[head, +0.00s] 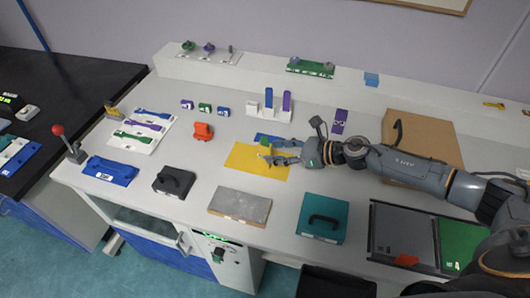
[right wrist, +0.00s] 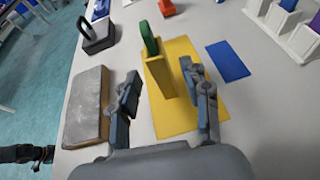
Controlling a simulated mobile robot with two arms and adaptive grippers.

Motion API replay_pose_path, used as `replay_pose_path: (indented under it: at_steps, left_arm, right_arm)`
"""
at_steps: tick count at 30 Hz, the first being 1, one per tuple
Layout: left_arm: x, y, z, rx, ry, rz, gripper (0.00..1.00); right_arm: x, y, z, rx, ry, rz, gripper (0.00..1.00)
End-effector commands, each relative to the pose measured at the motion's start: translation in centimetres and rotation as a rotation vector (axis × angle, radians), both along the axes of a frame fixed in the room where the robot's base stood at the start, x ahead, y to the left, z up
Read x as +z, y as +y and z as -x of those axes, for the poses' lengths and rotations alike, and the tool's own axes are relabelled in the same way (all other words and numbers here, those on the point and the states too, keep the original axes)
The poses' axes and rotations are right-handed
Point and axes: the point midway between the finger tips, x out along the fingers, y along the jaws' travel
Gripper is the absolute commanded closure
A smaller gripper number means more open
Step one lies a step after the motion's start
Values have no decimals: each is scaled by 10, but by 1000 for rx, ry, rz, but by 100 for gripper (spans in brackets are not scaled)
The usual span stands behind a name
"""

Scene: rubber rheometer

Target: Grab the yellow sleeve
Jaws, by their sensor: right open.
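The yellow sleeve (right wrist: 158,76) stands upright on a flat yellow sheet (right wrist: 178,112) in the right wrist view. A green piece (right wrist: 149,38) sticks out of its top. My right gripper (right wrist: 160,74) is open, with one finger on each side of the sleeve in this view. I see a gap on both sides, and cannot tell how far ahead of the fingertips the sleeve is. In the head view my right gripper (head: 272,156) is over the yellow sheet (head: 246,170), by the green piece (head: 265,141). It largely hides the sleeve there. My left gripper is not in view.
A grey slab (head: 240,205) lies in front of the sheet, and a teal block with a handle (head: 323,218) to its right. An orange block (head: 203,131) and a blue sheet (right wrist: 228,61) are nearby. White holders (head: 269,111) stand behind.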

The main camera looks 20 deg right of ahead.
Motion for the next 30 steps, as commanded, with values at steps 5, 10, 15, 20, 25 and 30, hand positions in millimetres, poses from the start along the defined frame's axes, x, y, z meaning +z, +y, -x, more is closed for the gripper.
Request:
replay_pose_path:
  at_steps: [5,10,15,20,25,30]
  left_arm:
    - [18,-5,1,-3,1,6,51]
    - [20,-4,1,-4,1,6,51]
    - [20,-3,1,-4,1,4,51]
    - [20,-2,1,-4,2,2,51]
    - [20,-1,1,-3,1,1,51]
    - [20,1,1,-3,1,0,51]
  right_arm:
    - [-1,23,-18,0,0,-4,53]
    - [-10,32,-26,1,0,-2,53]
    - [-11,33,-26,1,0,-2,53]
    - [-11,32,-26,1,0,-2,73]
    - [-11,32,-26,1,0,-2,100]
    - [-10,32,-26,0,-1,-2,100]
